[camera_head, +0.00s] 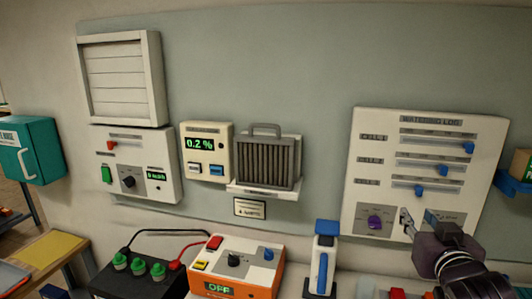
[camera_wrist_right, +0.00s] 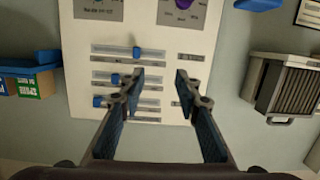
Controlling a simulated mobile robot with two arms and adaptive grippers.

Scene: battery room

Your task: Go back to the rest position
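My right gripper (camera_head: 418,222) is in front of the lower right part of the white log panel (camera_head: 372,135) on the wall. In the right wrist view the two fingers of my right gripper (camera_wrist_right: 158,82) stand apart with nothing between them. The same panel (camera_wrist_right: 140,30) shows upside down behind them, with its blue sliders and purple knob (camera_wrist_right: 184,4). In the head view the purple knob (camera_head: 375,222) is just left of the gripper. The gripper hides part of the panel's lower right corner. My left gripper is not in view.
An orange-and-white device reading OFF (camera_head: 265,272), a black battery with green caps (camera_head: 128,285) and a blue-and-white handheld device (camera_head: 323,262) stand below the wall. A teal box (camera_head: 40,150) is at the left. A blue wall bracket (camera_head: 508,183) sits right of the panel.

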